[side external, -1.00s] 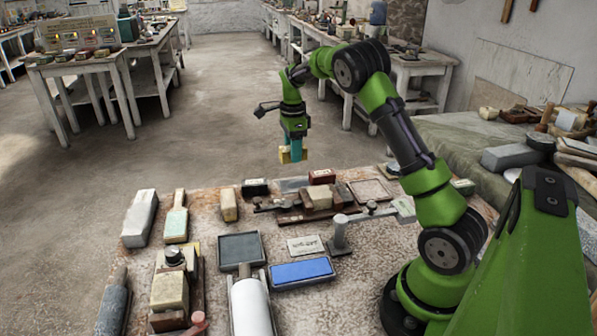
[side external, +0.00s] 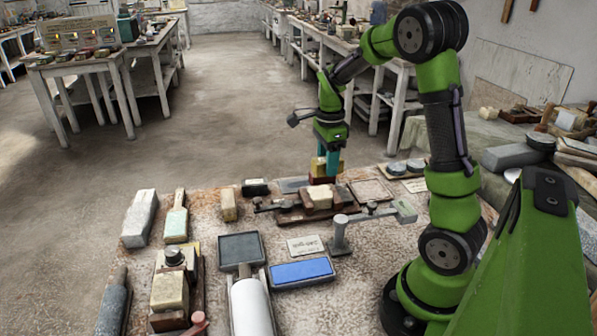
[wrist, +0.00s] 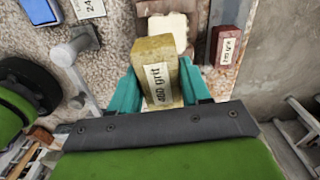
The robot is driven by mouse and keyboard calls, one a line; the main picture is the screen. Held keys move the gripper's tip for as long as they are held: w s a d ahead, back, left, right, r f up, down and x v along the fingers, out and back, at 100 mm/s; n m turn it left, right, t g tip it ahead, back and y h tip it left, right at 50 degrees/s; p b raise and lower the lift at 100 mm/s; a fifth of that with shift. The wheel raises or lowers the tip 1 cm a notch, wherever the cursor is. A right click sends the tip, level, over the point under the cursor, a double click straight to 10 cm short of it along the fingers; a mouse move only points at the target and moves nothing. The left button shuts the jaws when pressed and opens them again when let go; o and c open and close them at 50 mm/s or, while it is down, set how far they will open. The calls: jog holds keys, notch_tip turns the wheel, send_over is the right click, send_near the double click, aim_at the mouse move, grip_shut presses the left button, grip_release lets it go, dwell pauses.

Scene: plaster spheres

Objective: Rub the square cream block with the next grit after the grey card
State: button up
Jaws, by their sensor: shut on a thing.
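My gripper (side external: 327,158) is shut on a yellow block (wrist: 158,60), whose label seems to read 400 grit. In the wrist view the teal fingers of my gripper (wrist: 161,88) press its two sides. The square cream block (side external: 320,196) sits in a brown wooden holder; in the wrist view it (wrist: 167,28) shows just past the yellow block, which hides part of it. The yellow block is raised at the far side of the cream block; the exact gap is unclear. The grey card (side external: 306,245) lies in front of the holder, and its printing seems to read 240 grit.
A dark red block (wrist: 224,45), labelled perhaps 120 grit, stands beside the holder. A grey metal post with an arm (side external: 340,235) rises nearby. A blue slab (side external: 302,272), a dark tray (side external: 240,250) and several other blocks cover the table's front and left.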

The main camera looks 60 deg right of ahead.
aim_at(326, 194)
jog(key=shift+w+f, duration=0.1)
jog(key=shift+f, duration=3.05)
jog(key=shift+f, duration=0.4)
jog(key=shift+w+a, duration=0.7)
jog(key=shift+a, duration=0.1)
jog(key=shift+s+d+f, duration=0.1)
jog(key=shift+s+d, duration=1.45)
jog(key=shift+d, duration=0.15)
jog(key=shift+w+a, duration=0.95)
jog(key=shift+a, duration=0.05)
jog(key=shift+w+a, duration=0.6)
jog(key=shift+a, duration=0.1)
jog(key=shift+s+d, duration=0.75)
jog(key=shift+d, duration=0.15)
jog(key=shift+s+d, duration=0.7)
jog(key=shift+d, duration=0.1)
